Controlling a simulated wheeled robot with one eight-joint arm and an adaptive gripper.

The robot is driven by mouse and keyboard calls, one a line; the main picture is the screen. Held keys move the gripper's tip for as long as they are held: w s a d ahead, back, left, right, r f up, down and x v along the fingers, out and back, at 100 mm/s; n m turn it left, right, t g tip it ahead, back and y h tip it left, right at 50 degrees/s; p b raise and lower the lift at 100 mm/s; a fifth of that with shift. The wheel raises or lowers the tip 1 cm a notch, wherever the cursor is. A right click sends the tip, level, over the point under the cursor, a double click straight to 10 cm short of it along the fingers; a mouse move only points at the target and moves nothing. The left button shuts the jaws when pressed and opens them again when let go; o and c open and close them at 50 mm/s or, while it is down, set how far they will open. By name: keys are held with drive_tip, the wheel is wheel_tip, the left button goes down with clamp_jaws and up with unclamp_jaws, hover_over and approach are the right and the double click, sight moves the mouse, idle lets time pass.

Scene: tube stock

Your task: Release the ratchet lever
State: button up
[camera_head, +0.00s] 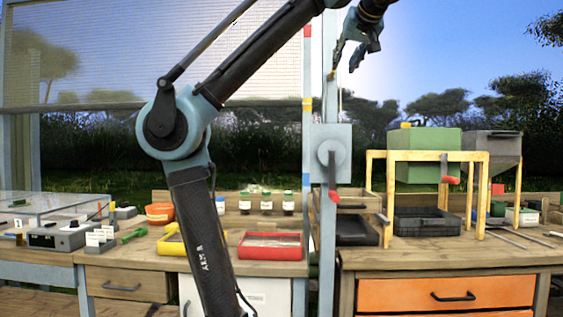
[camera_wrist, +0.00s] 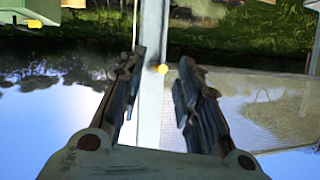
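A grey-blue box with a round hub (camera_head: 332,152) is fixed on the upright post (camera_head: 324,90) in the head view. A dark lever with a red end (camera_head: 333,194) hangs down from the hub. I cannot tell if this is the ratchet lever. A small yellow piece (camera_head: 331,76) sits higher on the post; a yellow knob (camera_wrist: 161,69) shows between and beyond my fingertips in the wrist view. My gripper (camera_head: 348,57) is high beside the post, well above the box. In the wrist view my gripper (camera_wrist: 162,57) is open, with nothing between its fingers.
A mesh screen (camera_head: 150,50) hangs left of the post. The space above the hoppers is clear.

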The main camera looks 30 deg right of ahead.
drive_tip(key=shift+v, duration=2.3)
drive_tip(key=w+a+f+g+y, duration=0.1)
drive_tip(key=w+f, duration=0.4)
drive_tip(key=f, duration=0.5)
drive_tip(key=w+a+f+n+g+y, duration=0.1)
drive_tip(key=w+a+f+g+y, duration=0.1)
drive_tip(key=w+a+f, duration=0.4)
drive_tip(key=w+a+f+g+y, duration=0.2)
drive_tip(key=w+a+f+y, duration=0.2)
drive_tip(key=f, duration=1)
drive_tip(key=shift+w+a+n, duration=0.15)
drive_tip(key=shift+w+n, duration=0.15)
drive_tip(key=shift+w, duration=0.85)
